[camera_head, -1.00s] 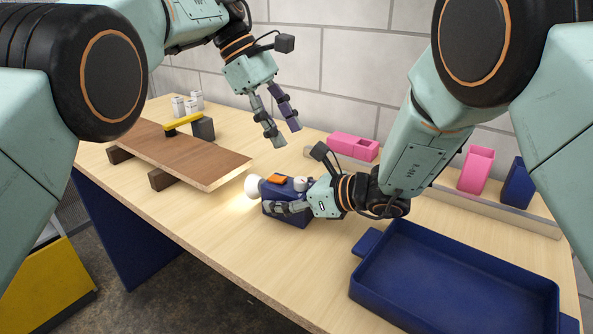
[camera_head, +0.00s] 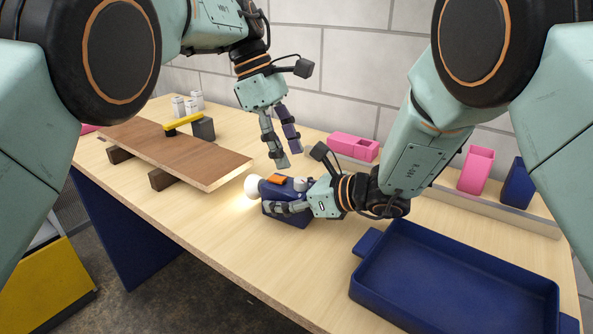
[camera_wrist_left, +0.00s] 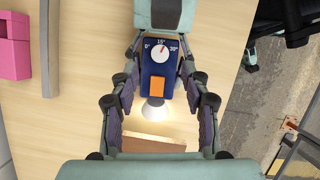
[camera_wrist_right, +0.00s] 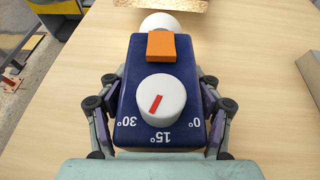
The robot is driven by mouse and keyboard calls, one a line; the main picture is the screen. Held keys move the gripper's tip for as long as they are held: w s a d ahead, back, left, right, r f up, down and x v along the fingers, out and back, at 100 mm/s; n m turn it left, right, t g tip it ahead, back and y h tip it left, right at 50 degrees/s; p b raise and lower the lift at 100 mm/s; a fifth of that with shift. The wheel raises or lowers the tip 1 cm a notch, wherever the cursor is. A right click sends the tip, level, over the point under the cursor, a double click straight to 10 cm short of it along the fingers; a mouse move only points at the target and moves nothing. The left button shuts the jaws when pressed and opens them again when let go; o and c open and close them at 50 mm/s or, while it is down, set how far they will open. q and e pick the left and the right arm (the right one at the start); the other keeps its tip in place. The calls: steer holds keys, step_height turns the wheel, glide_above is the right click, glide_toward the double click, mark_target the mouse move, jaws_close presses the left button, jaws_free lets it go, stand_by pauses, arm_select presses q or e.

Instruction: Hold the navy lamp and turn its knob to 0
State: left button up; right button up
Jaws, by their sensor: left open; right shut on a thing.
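The navy lamp (camera_head: 272,190) has an orange block (camera_head: 277,179) on top, a white knob (camera_head: 300,184) and a glowing white bulb (camera_head: 252,187). My right gripper (camera_head: 287,206) is shut on the lamp's sides, close to the table. In the right wrist view, the knob (camera_wrist_right: 161,100) has a red mark pointing between 15° and 30°; the 0° label is on the far side of 15°. My left gripper (camera_head: 289,157) is open and empty above the lamp. In the left wrist view, its fingers are spread with the lamp (camera_wrist_left: 150,68) and knob (camera_wrist_left: 167,54) beyond them.
A brown board (camera_head: 170,152) lies on blocks at left, with a yellow-topped grey object (camera_head: 203,127) and white containers (camera_head: 190,102) behind it. A navy tray (camera_head: 450,290) is at front right. Pink bins (camera_head: 353,147) stand at the back. Table in front of the lamp is clear.

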mark_target(300, 179)
arm_select(q)
steer(key=shift+x, duration=2.65)
steer(key=shift+c, duration=0.4)
jaws_close()
